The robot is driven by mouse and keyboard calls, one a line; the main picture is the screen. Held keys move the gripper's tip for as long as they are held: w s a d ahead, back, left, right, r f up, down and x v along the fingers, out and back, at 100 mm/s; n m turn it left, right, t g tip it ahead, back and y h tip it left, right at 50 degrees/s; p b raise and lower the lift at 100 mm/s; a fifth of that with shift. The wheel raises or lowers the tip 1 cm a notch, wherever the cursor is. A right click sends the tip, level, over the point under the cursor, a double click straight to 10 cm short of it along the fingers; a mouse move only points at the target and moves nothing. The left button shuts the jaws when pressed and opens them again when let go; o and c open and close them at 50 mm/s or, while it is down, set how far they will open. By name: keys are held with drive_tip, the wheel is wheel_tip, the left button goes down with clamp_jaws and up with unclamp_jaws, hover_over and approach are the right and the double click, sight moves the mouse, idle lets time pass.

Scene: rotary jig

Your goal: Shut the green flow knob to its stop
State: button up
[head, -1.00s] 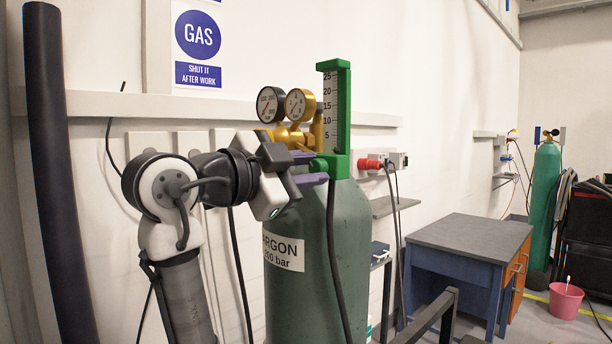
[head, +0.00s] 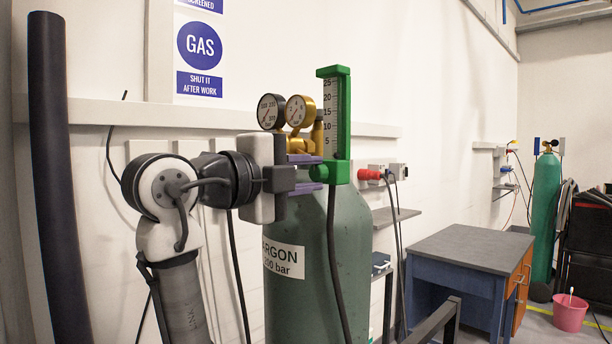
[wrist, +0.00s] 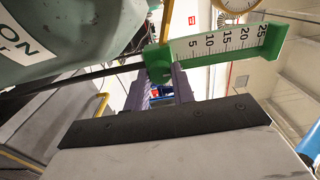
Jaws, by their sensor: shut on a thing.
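The green flow knob (head: 318,173) is at the foot of the green flow meter (head: 344,118), on the side facing my gripper. It is small and largely covered by the fingers, so its angle cannot be read. My gripper (head: 311,172) is shut on the knob, one purple finger above it and one below. In the wrist view, my gripper's purple fingers (wrist: 161,80) reach to the green lower end of the flow meter (wrist: 158,62); the knob cannot be clearly told apart there.
Two round gauges (head: 299,111) on brass fittings sit close above my fingers. The green argon cylinder (head: 345,260) stands below, with a dark hose (head: 332,235) down its front. The wall rail (head: 190,114) runs behind. A blue bench (head: 455,290) stands to the right.

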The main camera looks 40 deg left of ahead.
idle(0.3)
drive_tip(key=o, duration=1)
drive_tip(key=s+a+b, duration=0.1)
drive_tip(key=s+b, duration=0.2)
drive_tip(key=s, duration=1)
drive_tip(key=shift+s, duration=0.4)
